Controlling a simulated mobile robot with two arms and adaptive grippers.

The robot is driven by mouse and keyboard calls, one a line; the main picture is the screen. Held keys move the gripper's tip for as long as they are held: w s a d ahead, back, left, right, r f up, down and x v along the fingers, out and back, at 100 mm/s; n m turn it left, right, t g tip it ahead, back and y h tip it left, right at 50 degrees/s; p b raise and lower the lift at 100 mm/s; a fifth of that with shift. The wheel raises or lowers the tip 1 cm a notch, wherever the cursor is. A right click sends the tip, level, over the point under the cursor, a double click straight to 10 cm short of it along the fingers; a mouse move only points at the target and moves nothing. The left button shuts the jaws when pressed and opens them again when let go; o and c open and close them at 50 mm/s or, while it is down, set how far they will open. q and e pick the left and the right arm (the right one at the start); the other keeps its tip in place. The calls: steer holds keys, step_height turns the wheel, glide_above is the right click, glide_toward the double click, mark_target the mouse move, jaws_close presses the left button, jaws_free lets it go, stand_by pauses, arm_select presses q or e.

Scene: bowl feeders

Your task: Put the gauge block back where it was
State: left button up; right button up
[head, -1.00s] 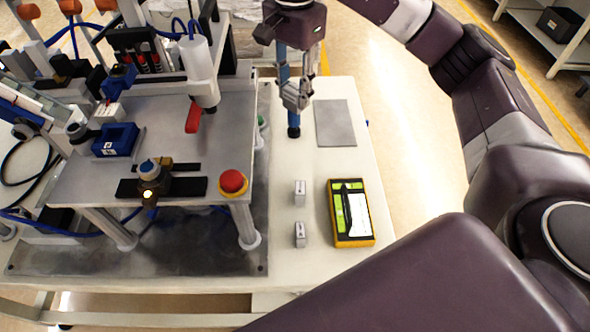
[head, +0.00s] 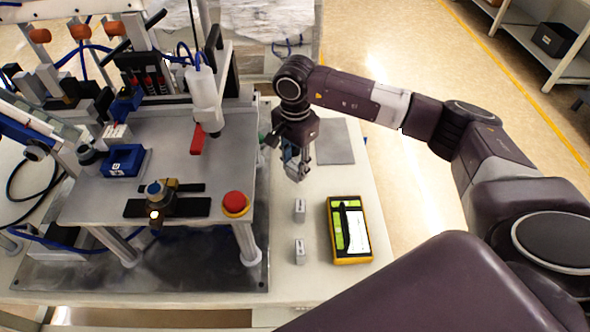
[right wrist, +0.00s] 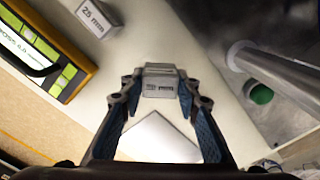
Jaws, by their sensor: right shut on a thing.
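My right gripper (head: 295,174) is above the white table, between the grey plate and two small grey blocks. In the right wrist view, its fingers (right wrist: 160,86) are shut on a grey gauge block (right wrist: 158,88) with a small label that I cannot read surely. In the head view the held block is mostly hidden by the gripper. A standing grey block (head: 299,210) is just nearer to me than the gripper, and a second one (head: 300,251) is nearer still. The right wrist view shows one block marked 25 mm (right wrist: 92,20). My left gripper is not in view.
A yellow-edged case (head: 349,255) lies right of the blocks. The flat grey plate (head: 336,142) lies behind the gripper. A machine fixture with a metal deck (head: 120,190) and a red button (head: 235,203) stands on the left. Bare table lies around the blocks.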

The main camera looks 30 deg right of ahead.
step_height(320, 180, down, 2)
steer(key=shift+f, duration=0.2)
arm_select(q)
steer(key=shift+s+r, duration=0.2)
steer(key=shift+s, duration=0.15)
arm_select(e)
steer(key=shift+f, duration=0.1)
steer(key=shift+f, duration=0.15)
steer(key=o, duration=1.3)
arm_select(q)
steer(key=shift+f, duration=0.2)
